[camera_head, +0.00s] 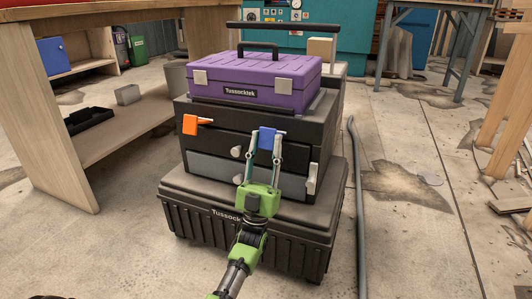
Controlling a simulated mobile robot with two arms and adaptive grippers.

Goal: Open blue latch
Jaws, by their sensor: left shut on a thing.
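The blue latch (267,138) is a small blue block on the front of the dark stacked toolbox (222,134), at its upper right. My left gripper (266,144) reaches up from below. Its green palm is in front of the grey drawer, and its two fingers stand on either side of the blue latch, shut on it. My right gripper is not in view.
A purple case (254,84) lies on top of the stack. Round pale knobs and a pale handle (312,178) stick out from the front. A wooden bench (60,95) stands at left. A grey hose (358,200) runs along the floor at right.

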